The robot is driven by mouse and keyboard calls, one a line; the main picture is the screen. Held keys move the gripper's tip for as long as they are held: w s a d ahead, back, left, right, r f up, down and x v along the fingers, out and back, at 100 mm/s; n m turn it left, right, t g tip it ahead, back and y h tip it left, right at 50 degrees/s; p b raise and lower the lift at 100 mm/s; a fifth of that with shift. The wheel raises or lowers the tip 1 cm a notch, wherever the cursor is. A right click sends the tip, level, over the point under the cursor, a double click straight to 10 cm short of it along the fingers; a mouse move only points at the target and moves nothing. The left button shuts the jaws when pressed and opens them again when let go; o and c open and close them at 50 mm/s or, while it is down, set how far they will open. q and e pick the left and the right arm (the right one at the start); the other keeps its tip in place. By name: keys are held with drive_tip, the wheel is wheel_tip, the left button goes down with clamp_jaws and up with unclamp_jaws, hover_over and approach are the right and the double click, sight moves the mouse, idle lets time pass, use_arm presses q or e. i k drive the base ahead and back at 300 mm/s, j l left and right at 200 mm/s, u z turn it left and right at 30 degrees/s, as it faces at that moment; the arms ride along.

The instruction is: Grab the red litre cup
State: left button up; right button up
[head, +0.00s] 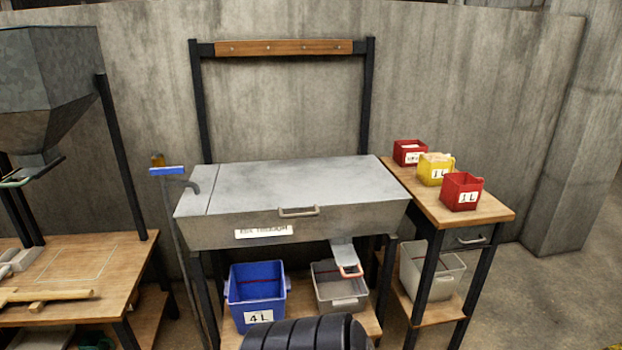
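A red cup (463,187) with a white label reading "1 L" stands upright at the front of the narrow wooden side table (495,213), on the right. Neither of my grippers is in the head view.
A closed metal trough (300,185) with a front handle stands left of the side table. Below it are a blue bin (257,286) marked "4 L" and a grey bin (335,286). Another grey bin (430,275) sits under the side table. Floor at right is clear.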

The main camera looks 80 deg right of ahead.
sight(460, 192)
drive_tip(key=z, duration=3.7)
drive_tip(key=i+j, duration=0.25)
drive_tip(key=i, duration=0.15)
drive_tip(key=i+j, duration=0.2)
drive_tip(key=i, duration=0.15)
drive_tip(key=j+u, duration=0.05)
